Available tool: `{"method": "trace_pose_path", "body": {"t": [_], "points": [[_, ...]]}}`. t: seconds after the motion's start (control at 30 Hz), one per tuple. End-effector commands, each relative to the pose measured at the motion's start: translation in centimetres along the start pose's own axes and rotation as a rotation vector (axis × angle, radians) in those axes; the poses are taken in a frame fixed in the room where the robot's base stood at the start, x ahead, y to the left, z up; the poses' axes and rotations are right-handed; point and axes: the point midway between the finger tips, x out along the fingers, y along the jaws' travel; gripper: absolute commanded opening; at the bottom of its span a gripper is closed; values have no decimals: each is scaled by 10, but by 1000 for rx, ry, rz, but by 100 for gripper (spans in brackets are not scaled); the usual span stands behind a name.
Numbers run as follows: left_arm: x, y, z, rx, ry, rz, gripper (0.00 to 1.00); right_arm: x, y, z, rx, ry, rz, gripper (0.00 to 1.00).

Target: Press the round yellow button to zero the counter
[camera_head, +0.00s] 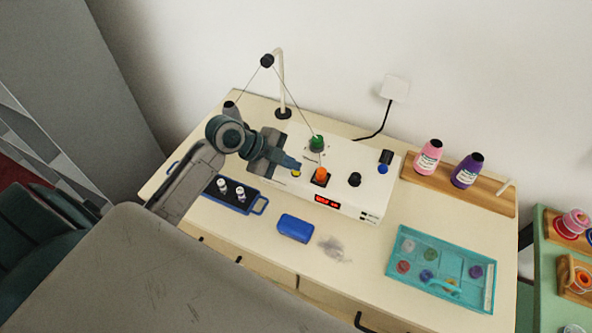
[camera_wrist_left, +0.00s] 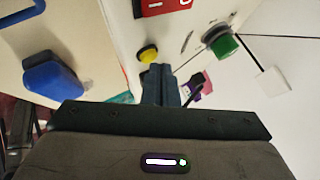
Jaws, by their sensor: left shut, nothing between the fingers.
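A green knob (camera_head: 317,143) and a black knob (camera_head: 354,180) rise from the box near my fingers. A thin stand (camera_head: 281,85) with cords is behind. A blue block (camera_head: 295,228), a dark blue tray (camera_head: 259,207) and a teal tray (camera_head: 395,251) lie in front.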

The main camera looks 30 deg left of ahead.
Motion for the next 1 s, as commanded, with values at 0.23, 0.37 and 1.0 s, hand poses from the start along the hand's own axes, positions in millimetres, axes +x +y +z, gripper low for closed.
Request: {"method": "trace_pose_path", "body": {"t": [0.23, 0.37, 1.0], "points": [[3, 2, 2, 0, 0, 0, 0, 3, 1, 0, -1, 0, 1, 0], [4, 3, 3, 0, 0, 0, 0, 5, 1, 0, -1, 0, 2, 0], [0, 0, 0, 0, 0, 0, 0, 1, 1, 0, -1, 0, 2, 0]]}}
